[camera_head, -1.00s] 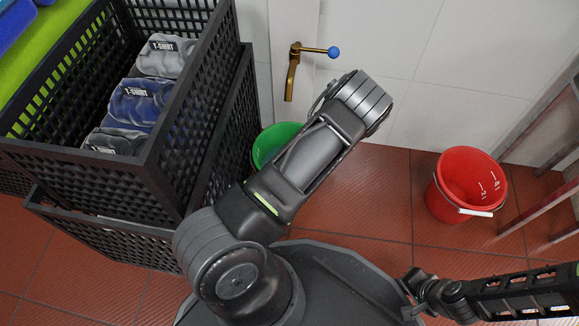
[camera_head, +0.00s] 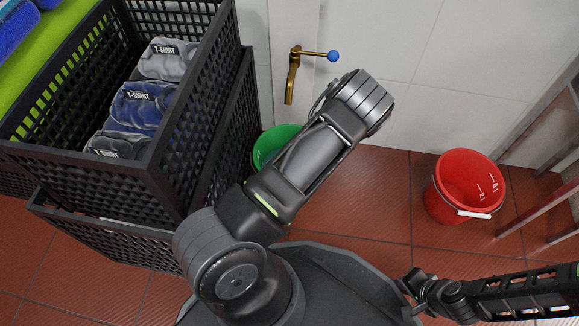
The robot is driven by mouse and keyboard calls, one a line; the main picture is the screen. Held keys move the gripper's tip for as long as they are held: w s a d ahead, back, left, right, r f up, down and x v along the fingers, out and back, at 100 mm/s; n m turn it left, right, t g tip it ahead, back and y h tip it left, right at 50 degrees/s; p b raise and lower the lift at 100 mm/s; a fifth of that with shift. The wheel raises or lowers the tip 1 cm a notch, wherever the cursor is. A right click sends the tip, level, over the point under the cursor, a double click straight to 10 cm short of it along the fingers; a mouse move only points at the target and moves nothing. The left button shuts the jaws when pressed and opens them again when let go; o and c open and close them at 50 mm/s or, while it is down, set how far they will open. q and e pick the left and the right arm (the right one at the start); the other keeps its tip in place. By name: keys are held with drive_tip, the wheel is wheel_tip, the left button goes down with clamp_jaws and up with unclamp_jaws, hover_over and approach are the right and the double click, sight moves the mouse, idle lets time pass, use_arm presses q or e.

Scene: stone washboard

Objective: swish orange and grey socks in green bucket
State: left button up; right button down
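A green bucket (camera_head: 267,143) stands on the floor by the wall, beyond the crates. My grey arm crosses in front of it and hides most of it, so only part of its rim and inside shows. No orange or grey socks can be made out in this view. The fingers of my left gripper are not visible.
A red bucket (camera_head: 467,183) stands at the right on the tiled floor, with open floor around it. Black crates are stacked at the left; the upper crate (camera_head: 203,100) holds labelled T-shirts (camera_head: 141,104).

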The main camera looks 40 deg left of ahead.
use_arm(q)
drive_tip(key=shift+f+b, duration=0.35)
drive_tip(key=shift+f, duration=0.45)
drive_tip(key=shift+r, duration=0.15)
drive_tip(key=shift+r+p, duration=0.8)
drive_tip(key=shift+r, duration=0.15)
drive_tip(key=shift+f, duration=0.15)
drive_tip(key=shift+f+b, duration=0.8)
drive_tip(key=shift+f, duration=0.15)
